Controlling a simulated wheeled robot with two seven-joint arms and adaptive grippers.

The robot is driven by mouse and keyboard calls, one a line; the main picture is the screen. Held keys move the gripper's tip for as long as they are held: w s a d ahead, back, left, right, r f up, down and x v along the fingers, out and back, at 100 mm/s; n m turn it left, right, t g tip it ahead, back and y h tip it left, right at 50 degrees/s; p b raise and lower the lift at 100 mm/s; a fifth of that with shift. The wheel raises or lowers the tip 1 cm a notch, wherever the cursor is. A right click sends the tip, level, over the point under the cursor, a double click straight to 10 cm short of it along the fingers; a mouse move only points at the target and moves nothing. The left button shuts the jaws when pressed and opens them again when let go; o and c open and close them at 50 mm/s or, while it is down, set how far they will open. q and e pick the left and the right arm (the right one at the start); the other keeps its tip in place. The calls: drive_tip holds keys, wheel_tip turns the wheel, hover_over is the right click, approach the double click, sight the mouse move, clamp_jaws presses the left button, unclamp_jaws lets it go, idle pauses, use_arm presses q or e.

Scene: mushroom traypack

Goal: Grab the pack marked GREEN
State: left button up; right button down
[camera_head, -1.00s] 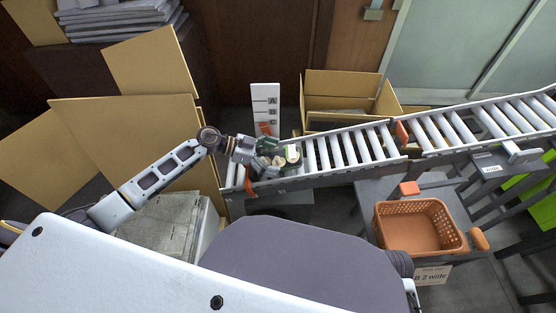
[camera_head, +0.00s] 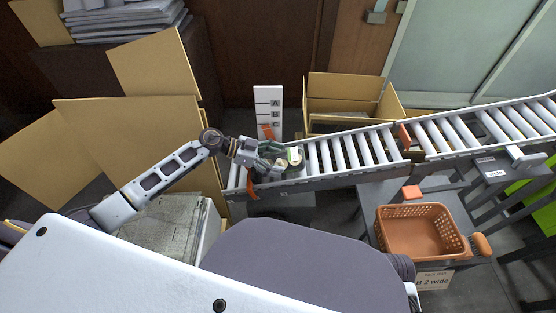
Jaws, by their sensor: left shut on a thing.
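A small pack (camera_head: 296,157) with a green and white marking sits at the left end of the roller conveyor (camera_head: 352,150). My left gripper (camera_head: 276,160) reaches in from the left and is shut on the pack at its left side. The gripper hides part of the pack, and its contents are too small to make out clearly. My right gripper is not in view.
An orange basket (camera_head: 446,246) stands on a grey table right of centre. A white board lettered A, B, C (camera_head: 268,100) stands behind the conveyor end. Open cardboard boxes lie at the left (camera_head: 130,135) and behind the conveyor (camera_head: 345,88).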

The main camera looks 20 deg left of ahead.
sight(286, 160)
use_arm(q)
drive_tip(key=shift+r, duration=0.15)
drive_tip(key=shift+r+p, duration=0.3)
drive_tip(key=shift+r, duration=0.65)
drive_tip(key=shift+r+p, duration=0.55)
drive_tip(key=shift+r, duration=0.15)
drive_tip(key=shift+s+d, duration=0.25)
drive_tip(key=shift+s, duration=0.75)
drive_tip(key=s+p, duration=0.1)
drive_tip(key=s, duration=0.1)
drive_tip(key=s+d, duration=0.1)
drive_tip(key=s, duration=0.1)
drive_tip(key=shift+s+d+p, duration=0.1)
drive_tip(key=shift+p, duration=0.3)
drive_tip(key=s+d+p, duration=0.2)
drive_tip(key=s+d, duration=0.1)
drive_tip(key=s, duration=0.8)
drive_tip(key=shift+d+p, duration=0.15)
drive_tip(key=shift+p, duration=0.2)
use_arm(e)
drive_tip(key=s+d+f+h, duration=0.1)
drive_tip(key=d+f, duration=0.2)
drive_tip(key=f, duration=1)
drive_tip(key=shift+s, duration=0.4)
use_arm(q)
drive_tip(key=shift+s, duration=0.1)
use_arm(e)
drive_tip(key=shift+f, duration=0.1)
